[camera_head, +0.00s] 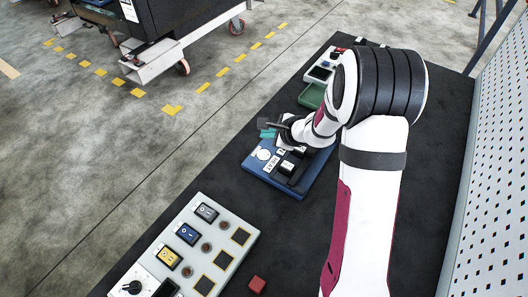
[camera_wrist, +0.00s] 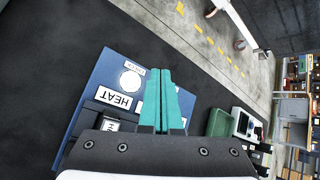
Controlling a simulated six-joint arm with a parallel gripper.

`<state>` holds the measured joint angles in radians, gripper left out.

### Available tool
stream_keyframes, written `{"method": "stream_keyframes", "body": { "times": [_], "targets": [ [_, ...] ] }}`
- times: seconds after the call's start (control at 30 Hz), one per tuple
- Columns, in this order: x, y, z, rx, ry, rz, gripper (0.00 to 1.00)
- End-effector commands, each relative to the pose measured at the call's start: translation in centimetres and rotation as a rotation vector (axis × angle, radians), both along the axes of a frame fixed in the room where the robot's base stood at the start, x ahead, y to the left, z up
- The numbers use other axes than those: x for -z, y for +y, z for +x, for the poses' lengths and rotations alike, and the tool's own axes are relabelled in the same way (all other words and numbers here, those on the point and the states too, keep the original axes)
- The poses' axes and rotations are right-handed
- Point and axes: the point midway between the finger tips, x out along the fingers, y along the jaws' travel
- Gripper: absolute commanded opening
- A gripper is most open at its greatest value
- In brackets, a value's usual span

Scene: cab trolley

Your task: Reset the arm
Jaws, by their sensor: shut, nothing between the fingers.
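My arm reaches across the dark table in the head view, and my gripper (camera_head: 268,130) is over the far end of the blue panel (camera_head: 292,190). In the wrist view my gripper (camera_wrist: 164,72) shows two teal fingers, shut together with nothing between them. Behind them lies the blue panel (camera_wrist: 98,78), with a white round part (camera_wrist: 131,79) and a "HEAT" label (camera_wrist: 114,98). My gripper and wrist hide part of this panel. I cannot tell the exact height of the fingers above it.
A grey switch panel (camera_head: 222,222) lies at the near left and a small red block (camera_head: 257,284) beside it. A green tray (camera_head: 312,96) and a grey device (camera_head: 322,70) are at the far end. A perforated wall (camera_head: 495,170) stands at the right. Dark tabletop (camera_head: 250,235) is bare between the panels.

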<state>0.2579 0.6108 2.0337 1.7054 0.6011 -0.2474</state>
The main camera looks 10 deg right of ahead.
Motion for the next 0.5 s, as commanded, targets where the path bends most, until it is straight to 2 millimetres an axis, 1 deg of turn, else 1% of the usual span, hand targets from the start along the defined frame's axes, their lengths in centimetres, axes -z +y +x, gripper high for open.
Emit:
{"method": "stream_keyframes", "body": {
  "times": [0.1, 0.43, 0.5],
  "targets": [
    [-0.57, -0.02, -0.02, 0.001, 0.001, -0.002, 0.0],
    [-0.57, -0.02, -0.02, 0.001, 0.0, -0.001, 0.0],
    [-0.94, 0.25, -0.11, -0.013, -0.005, -0.002, 0.0]
  ]
}}
